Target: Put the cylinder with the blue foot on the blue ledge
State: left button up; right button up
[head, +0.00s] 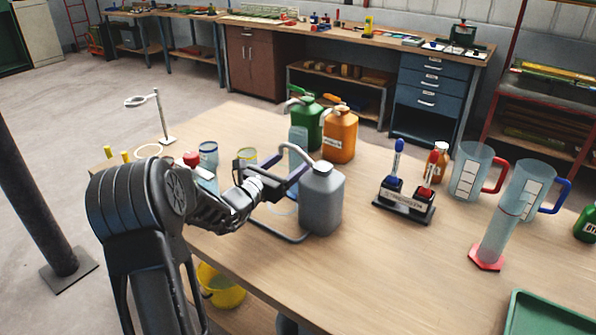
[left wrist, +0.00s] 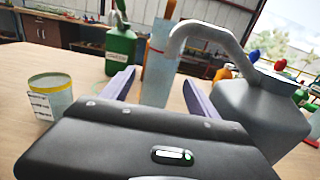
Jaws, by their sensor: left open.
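A clear tall cylinder (head: 298,146) stands on the table behind my left gripper; its foot is hidden, so I cannot see its colour. It also shows in the left wrist view (left wrist: 158,65), between and beyond the fingers. My left gripper (head: 284,186) is open, with its purple fingers pointing at this cylinder, close beside the grey jug. The fingers also show in the left wrist view (left wrist: 158,88). Another clear cylinder (head: 497,232) has a red foot and stands at the right. I cannot make out a blue ledge. My right gripper is out of view.
The grey jug (head: 322,200) with a curved spout stands right of the gripper. Green (head: 308,122) and orange (head: 340,135) jugs stand behind. A yellow-rimmed beaker (left wrist: 50,95) is at the left. The table's front middle is clear.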

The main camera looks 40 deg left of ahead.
pick_arm(q)
jog(key=shift+w, duration=1.1)
jog(key=shift+c, duration=0.4)
grip_shut()
